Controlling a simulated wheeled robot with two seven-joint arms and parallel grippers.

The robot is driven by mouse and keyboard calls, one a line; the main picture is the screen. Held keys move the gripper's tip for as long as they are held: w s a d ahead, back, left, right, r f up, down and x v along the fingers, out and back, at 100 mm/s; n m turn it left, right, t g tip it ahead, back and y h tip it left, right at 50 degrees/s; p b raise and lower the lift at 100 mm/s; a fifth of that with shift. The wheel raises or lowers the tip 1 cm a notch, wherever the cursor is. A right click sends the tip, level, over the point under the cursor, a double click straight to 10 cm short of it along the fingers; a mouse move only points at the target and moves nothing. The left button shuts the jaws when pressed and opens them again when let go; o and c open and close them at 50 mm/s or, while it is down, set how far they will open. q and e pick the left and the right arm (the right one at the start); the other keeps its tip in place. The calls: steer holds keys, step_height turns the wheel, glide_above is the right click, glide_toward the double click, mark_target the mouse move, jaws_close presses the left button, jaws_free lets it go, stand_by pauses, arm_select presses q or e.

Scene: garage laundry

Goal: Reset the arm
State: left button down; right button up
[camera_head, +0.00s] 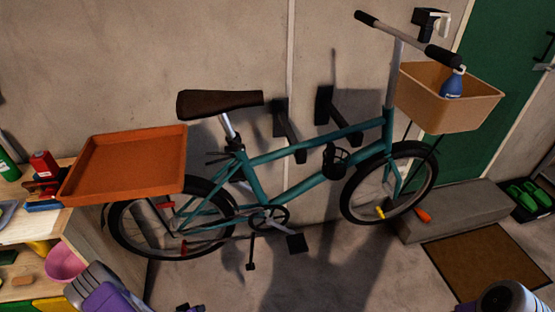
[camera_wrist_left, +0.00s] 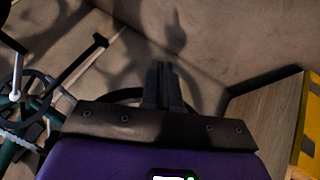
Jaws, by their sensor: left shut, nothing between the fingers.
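My left arm (camera_head: 105,298) shows at the bottom left of the head view, as a grey and purple link beside the wooden shelf unit. In the left wrist view my left gripper (camera_wrist_left: 162,86) has its two dark fingers together, with nothing between them. The fingers point towards the floor and wall, near the bicycle's crank. In the head view the left fingers cannot be made out clearly. Part of my right arm (camera_head: 508,298) shows at the bottom right; its gripper is out of frame.
A teal bicycle (camera_head: 262,190) stands against the wall, with an orange tray (camera_head: 130,165) at its rear and a tan basket (camera_head: 430,105) holding a blue bottle (camera_head: 452,84). A wooden shelf unit (camera_head: 95,250) is at left. A doormat (camera_head: 490,262) lies at right. Floor between is clear.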

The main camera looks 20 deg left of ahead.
arm_select(q)
steer(key=w+d+r+m+g+h+p, duration=0.1)
steer(key=w+d+r, duration=0.2)
steer(key=w+d, duration=0.3)
steer(key=w+d+r+m+g+h+p, duration=0.1)
steer(key=w+d+r+g+h, duration=0.15)
steer(key=d, duration=0.65)
steer(key=s+d+r+m+g+p, duration=0.1)
steer(key=s+d+r+m+g, duration=0.1)
steer(key=d+r, duration=0.3)
steer(key=s+d+r+m+g+p, duration=0.1)
steer(key=s+d+r, duration=0.3)
steer(key=d, duration=0.9)
step_height(320, 180, up, 2)
steer(key=shift+r+m+g+p, duration=0.1)
steer(key=shift+m+g+p, duration=0.3)
steer(key=shift+g+p, duration=0.25)
arm_select(e)
steer(key=r, duration=0.1)
steer(key=w+r, duration=0.1)
steer(key=r, duration=0.3)
steer(key=shift+w+r, duration=0.15)
steer(key=shift+w, duration=0.15)
arm_select(q)
steer(key=shift+h, duration=0.25)
arm_select(e)
steer(key=shift+a, duration=0.15)
